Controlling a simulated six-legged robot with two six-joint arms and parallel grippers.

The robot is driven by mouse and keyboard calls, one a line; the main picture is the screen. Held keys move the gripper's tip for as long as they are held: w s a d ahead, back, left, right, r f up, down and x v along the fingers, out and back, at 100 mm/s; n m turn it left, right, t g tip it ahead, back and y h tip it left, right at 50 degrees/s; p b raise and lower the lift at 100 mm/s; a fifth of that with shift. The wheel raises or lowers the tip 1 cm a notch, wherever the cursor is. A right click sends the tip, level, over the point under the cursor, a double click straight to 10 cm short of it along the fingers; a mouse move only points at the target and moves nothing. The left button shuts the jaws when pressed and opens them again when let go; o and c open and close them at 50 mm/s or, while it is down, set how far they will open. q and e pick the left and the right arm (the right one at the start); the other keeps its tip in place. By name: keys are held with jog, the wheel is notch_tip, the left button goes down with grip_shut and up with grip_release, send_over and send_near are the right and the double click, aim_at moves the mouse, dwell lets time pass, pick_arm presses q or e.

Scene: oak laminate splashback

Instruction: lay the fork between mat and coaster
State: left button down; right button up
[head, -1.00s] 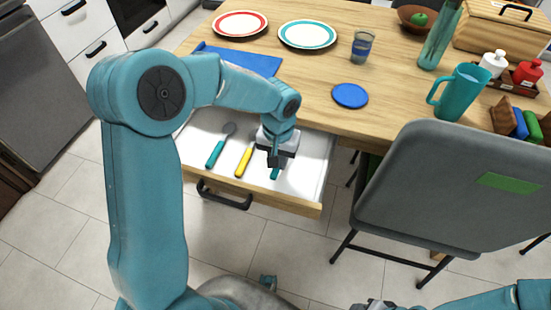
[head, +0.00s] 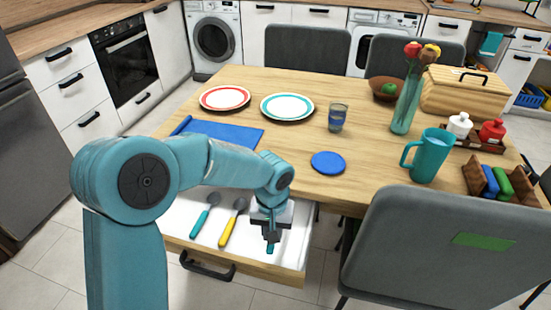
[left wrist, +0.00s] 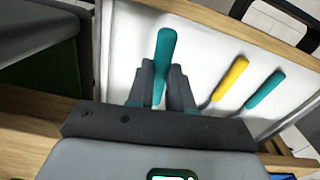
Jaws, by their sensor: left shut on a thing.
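My left gripper (head: 271,236) is over the right part of the open drawer, shut on the teal handle of the fork (head: 270,248). In the left wrist view the fork's handle (left wrist: 164,58) stands out between the two fingers (left wrist: 160,88); its head is hidden. I cannot tell whether it touches the drawer floor. The blue mat (head: 243,134) lies at the table's front left, partly behind my left arm. The round blue coaster (head: 328,163) lies to its right, with bare table between them. My right gripper is not in view.
The white drawer (head: 180,222) also holds a teal-handled spoon (head: 201,220) and a yellow-handled utensil (head: 228,229). Two plates, a glass (head: 337,117) and a teal jug (head: 428,155) stand on the table. A grey chair (head: 440,240) is close on the right.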

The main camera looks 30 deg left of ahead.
pick_arm(q)
jog(key=shift+s+d+r, duration=0.1)
jog(key=shift+d+r, duration=0.05)
jog(key=shift+r, duration=0.3)
jog(key=shift+s+d+r, duration=0.1)
jog(key=shift+r, duration=0.3)
jog(key=w+d+r+m+b, duration=0.1)
jog(key=w+d+r+m, duration=0.3)
jog(key=r, duration=0.2)
jog(key=shift+w+r+b, duration=0.15)
jog(key=shift+w+b, duration=0.05)
jog(key=shift+b, duration=0.2)
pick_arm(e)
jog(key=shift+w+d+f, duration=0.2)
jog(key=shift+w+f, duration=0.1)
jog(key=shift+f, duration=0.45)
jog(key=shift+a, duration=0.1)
